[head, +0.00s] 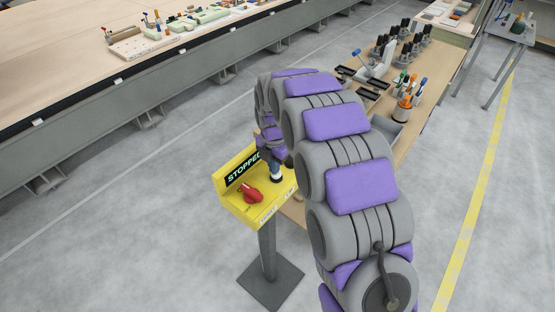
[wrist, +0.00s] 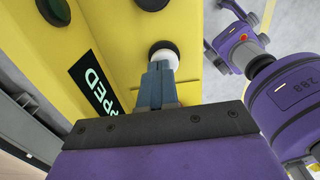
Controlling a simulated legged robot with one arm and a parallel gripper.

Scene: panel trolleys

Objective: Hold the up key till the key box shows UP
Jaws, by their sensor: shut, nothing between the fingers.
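The yellow key box (head: 238,203) stands on a grey post, and its dark display (head: 243,169) reads STOPPED. The display also shows in the wrist view (wrist: 92,88), partly cut off. I cannot read which key is up.
A red knob (head: 251,195) sits on the box left of my gripper. A wooden bench (head: 432,88) with tools stands right of my arm, and a long panel table (head: 70,60) at upper left. Grey floor lies between.

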